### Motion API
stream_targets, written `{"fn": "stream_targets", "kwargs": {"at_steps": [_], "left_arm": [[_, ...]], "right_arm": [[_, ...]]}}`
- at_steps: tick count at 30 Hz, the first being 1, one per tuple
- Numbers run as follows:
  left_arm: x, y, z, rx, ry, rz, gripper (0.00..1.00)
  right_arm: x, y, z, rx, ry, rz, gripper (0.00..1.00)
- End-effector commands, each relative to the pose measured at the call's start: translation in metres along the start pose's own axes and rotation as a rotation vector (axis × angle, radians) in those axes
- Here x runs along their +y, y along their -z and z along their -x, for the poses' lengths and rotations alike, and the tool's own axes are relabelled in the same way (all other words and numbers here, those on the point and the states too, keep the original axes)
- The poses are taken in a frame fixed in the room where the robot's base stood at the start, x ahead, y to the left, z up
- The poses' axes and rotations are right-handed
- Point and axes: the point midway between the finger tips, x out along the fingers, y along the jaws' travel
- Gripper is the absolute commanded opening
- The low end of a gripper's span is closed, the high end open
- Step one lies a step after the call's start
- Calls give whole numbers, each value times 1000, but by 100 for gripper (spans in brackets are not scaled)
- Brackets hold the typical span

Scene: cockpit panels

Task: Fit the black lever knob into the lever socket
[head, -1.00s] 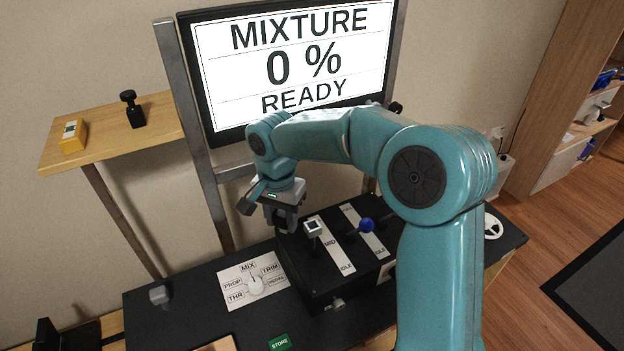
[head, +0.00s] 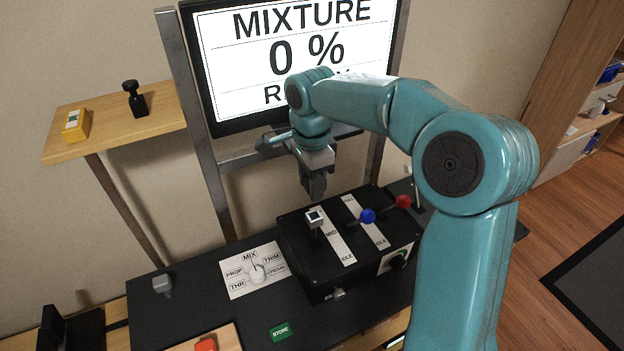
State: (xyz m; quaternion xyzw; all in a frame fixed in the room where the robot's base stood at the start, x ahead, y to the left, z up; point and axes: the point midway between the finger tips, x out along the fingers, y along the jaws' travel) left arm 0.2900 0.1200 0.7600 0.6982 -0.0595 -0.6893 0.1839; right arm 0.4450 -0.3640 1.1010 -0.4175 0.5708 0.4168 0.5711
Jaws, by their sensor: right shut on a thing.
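The lever socket (head: 315,216) is the pale square head with a dark centre on the leftmost lever of the black lever box (head: 322,283). My right gripper (head: 315,190) is above and behind this socket, pointing down. It is shut on a small dark thing, which I take to be the black lever knob. The fingers hide most of it, and its outline is hard to make out. The held thing appears apart from the socket. My left gripper is not in view.
The box also has levers with a blue knob (head: 367,216) and a red knob (head: 403,202). A dial card (head: 239,290) lies left of it. The screen (head: 232,112) stands behind. A wooden shelf (head: 112,122) holds a yellow box (head: 76,125) and a black upright part (head: 135,101).

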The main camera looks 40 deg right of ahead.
Motion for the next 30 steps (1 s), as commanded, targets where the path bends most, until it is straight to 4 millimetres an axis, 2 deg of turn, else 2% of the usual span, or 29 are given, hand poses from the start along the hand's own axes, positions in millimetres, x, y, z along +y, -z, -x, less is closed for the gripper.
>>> {"fn": "stream_targets", "kwargs": {"at_steps": [1,12,30], "left_arm": [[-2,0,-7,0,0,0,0],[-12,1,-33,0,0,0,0],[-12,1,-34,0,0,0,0]], "right_arm": [[0,0,-9,0,-1,0,11],[0,0,-44,0,0,0,11],[0,0,-47,0,0,1,11]]}}
